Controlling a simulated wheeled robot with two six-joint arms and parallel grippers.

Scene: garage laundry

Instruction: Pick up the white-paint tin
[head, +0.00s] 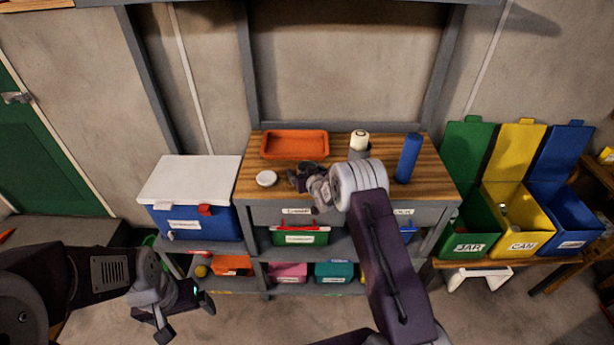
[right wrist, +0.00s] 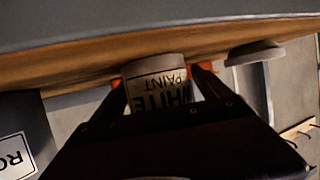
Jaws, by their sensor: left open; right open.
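The white-paint tin (right wrist: 152,68) shows in the right wrist view, upside down in that picture, with its "WHITE PAINT" label facing me. My right gripper (right wrist: 162,84) is open, with one finger on each side of the tin; I cannot tell whether they touch it. In the head view my right gripper (head: 305,181) is over the wooden bench top and hides most of the tin. My left gripper (head: 178,312) is open and empty, low in front of the shelves at the left.
On the bench (head: 436,181) are an orange tray (head: 294,144), a white round disc (head: 266,178), a pale roll (head: 359,141) and a blue cylinder (head: 408,158). A blue cooler (head: 190,222) stands left. Green, yellow and blue bins (head: 519,237) stand right.

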